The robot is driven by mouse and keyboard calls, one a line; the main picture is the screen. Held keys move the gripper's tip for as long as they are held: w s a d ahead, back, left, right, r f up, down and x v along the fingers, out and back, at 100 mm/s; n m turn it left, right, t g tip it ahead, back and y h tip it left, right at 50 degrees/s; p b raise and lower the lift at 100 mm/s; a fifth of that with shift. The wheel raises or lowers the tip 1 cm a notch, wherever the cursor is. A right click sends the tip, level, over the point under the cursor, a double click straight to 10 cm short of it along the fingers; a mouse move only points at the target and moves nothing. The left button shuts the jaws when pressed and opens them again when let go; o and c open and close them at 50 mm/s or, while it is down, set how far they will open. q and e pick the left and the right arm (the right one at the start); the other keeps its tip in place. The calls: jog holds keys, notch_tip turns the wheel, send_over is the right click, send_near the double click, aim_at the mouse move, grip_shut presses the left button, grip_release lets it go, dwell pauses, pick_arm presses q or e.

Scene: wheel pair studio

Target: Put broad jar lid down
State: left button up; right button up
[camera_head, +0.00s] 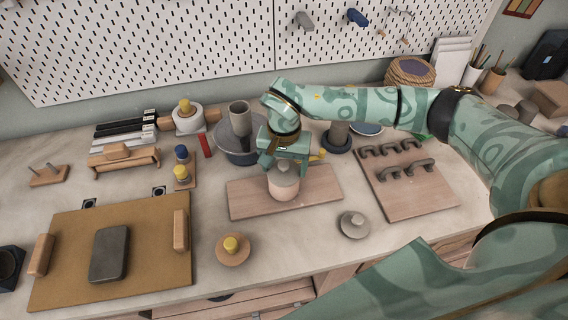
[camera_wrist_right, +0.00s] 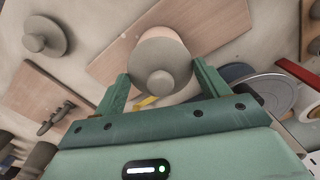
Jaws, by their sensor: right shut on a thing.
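A grey round lid with a knob (camera_head: 284,168) sits at the mouth of a pale pinkish jar (camera_head: 284,190) on a wooden board (camera_head: 322,186). My right gripper (camera_head: 284,165) is over the jar from behind and shut on this lid; in the right wrist view the lid (camera_wrist_right: 160,72) lies between the two fingers (camera_wrist_right: 160,84). Whether the lid rests on the jar's rim or just above it, I cannot tell. Another grey knobbed lid (camera_head: 353,225) lies on the counter at the right front and also shows in the right wrist view (camera_wrist_right: 44,36). My left gripper is out of view.
A board with several dark handles (camera_head: 410,200) lies to the right. A blue-grey basin (camera_head: 225,150) stands behind. A brown tray (camera_head: 65,275) fills the left front.

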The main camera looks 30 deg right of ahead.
aim_at(284, 164)
jog(key=shift+f, duration=0.1)
jog(key=o, duration=1)
jog(key=shift+f, duration=0.1)
notch_tip(284, 164, up, 12)
jog(key=shift+r+p, duration=0.25)
jog(key=shift+p, duration=0.2)
